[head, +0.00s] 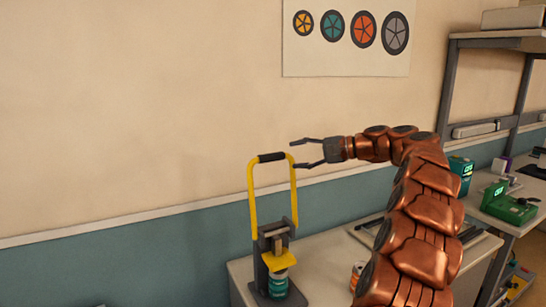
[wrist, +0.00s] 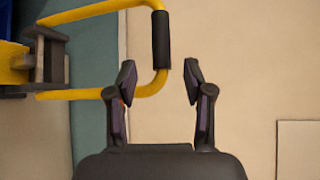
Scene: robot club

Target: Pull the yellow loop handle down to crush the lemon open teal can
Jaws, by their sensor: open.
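The yellow loop handle (head: 251,200) stands upright above the can crusher (head: 270,255), with a black grip (head: 271,157) across its top. In the wrist view the handle (wrist: 90,14) lies sideways, and its black grip (wrist: 161,40) is ahead of my fingers. The teal can (head: 278,284) stands upright in the crusher, under the yellow press plate (head: 280,261); its markings are too small to read. My gripper (head: 298,154) is open and empty, just right of the handle's top, its fingers pointing left toward the grip.
The crusher stands on a light bench (head: 325,252) against the wall. Another can (head: 357,272) is partly hidden behind my arm. A green device (head: 508,204) and metal shelving (head: 480,45) stand at right. A poster (head: 347,62) hangs above. The air left of the handle is clear.

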